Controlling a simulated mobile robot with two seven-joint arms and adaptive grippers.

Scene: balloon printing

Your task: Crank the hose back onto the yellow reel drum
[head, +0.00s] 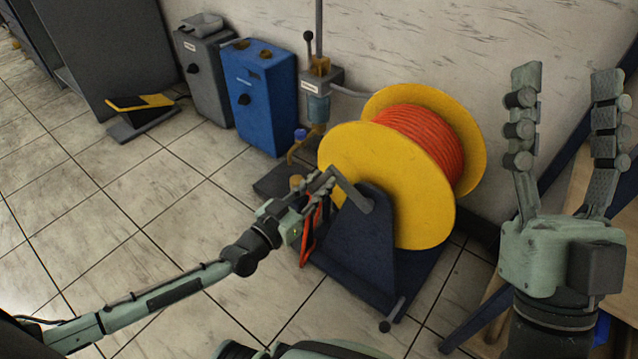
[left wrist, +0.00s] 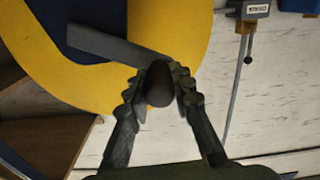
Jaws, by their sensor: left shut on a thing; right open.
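The yellow reel drum (head: 388,178) stands upright on a dark blue stand (head: 362,240), with orange-red hose (head: 420,137) wound around its core. A loop of orange hose (head: 309,240) hangs low beside the stand, partly hidden by my left gripper. A grey crank arm (head: 353,192) runs from the hub up to the left. My left gripper (head: 322,184) is shut on the crank's handle; in the left wrist view the dark round handle (left wrist: 160,84) sits between the fingers, before the yellow flange (left wrist: 190,35). My right gripper (head: 566,150) is open and empty, fingers up, right of the drum.
A blue box (head: 262,95) and a grey box (head: 205,70) stand along the wall. A valve unit (head: 318,95) with a pipe is just left of the drum. A black-and-yellow pedal (head: 140,103) lies further left. The tiled floor (head: 130,215) at left is clear.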

